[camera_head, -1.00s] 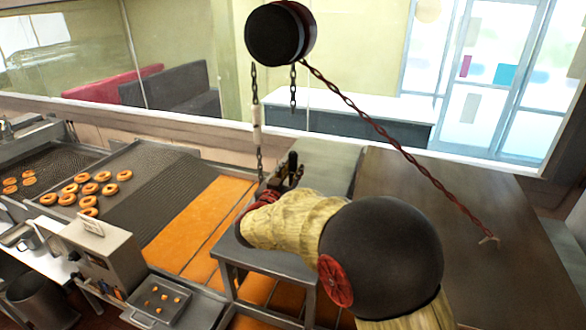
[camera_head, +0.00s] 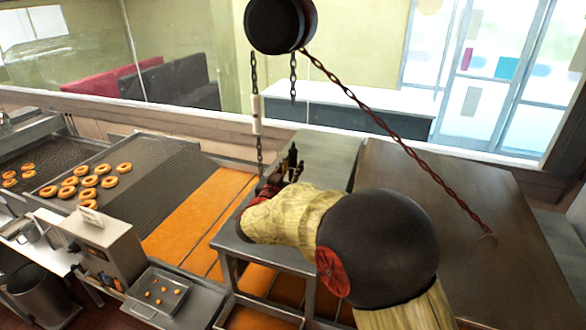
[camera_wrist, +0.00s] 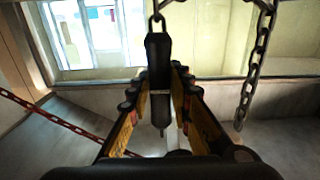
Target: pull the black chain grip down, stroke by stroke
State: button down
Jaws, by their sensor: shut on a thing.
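The black chain grip (camera_wrist: 157,70) hangs upright from a ring and chain at the top of the wrist view. My gripper (camera_wrist: 160,82) has its two fingers on either side of it and is shut on it. In the head view, my gripper (camera_head: 286,175) is above the metal stand, with a dark upright part of the grip (camera_head: 292,156) showing. The hoist drum (camera_head: 278,25) is overhead.
A chain with a white sleeve (camera_head: 256,114) hangs left of my gripper. Another loose chain (camera_wrist: 256,62) hangs at right in the wrist view. A red chain (camera_head: 395,137) slants down to the right. A metal stand (camera_head: 232,248) is below my arm. Doughnuts (camera_head: 88,181) lie at left.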

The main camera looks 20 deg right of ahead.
notch_tip(320, 180, up, 15)
jog(key=p, duration=0.9)
jog(key=shift+r, duration=0.1)
jog(key=shift+f+b, duration=5.6)
jog(key=shift+f, duration=3.2)
jog(key=shift+r, duration=0.1)
notch_tip(320, 180, up, 17)
jog(key=p, duration=1.1)
jog(key=shift+r, duration=0.2)
jog(key=shift+f, duration=0.1)
